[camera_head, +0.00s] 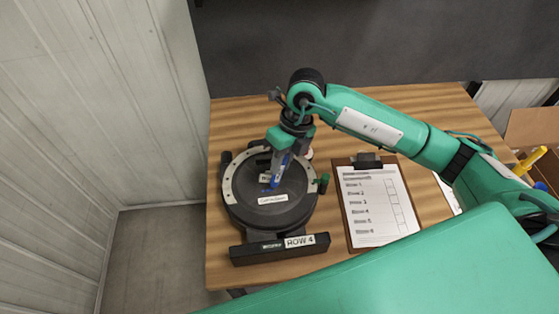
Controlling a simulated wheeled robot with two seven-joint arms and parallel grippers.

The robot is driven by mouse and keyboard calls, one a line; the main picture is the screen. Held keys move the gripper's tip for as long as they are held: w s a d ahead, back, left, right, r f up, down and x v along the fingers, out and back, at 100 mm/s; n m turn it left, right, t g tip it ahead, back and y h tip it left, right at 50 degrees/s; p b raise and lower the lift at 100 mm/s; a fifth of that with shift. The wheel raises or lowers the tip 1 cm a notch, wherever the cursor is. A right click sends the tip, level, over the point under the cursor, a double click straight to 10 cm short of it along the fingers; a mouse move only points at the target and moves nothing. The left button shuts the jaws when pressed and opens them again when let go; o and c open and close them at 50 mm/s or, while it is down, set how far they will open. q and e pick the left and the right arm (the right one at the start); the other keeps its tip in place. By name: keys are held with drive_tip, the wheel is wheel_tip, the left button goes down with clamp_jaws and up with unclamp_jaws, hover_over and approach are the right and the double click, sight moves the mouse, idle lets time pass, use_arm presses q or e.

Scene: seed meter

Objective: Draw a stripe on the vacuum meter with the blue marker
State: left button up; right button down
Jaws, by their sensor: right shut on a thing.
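The vacuum meter (240,207) is a round dark device with a pale ring around part of its rim, on the wooden table. It carries a white label on its face and a "ROW 4" plate on the bar at its front. My right gripper (281,165) reaches in from the right and is over the meter's face. It is shut on the blue marker (279,172), which tilts with its lower end close to the face. I cannot tell whether the tip touches. The gripper hides part of the meter's back. My left gripper is not in view.
A clipboard (352,238) with a printed row list lies right of the meter on the wooden table (222,262). A cardboard box (534,122) and a yellow item (530,160) are at the far right. A white panelled wall (80,110) stands left.

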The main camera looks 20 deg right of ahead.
drive_tip(key=shift+d, duration=0.5)
idle(0.3)
drive_tip(key=shift+s+d+b, duration=0.2)
drive_tip(key=shift+d+b, duration=0.4)
drive_tip(key=shift+b, duration=0.3)
idle(0.3)
drive_tip(key=shift+r, duration=0.1)
drive_tip(key=shift+r+p, duration=1.7)
drive_tip(key=shift+r, duration=1.25)
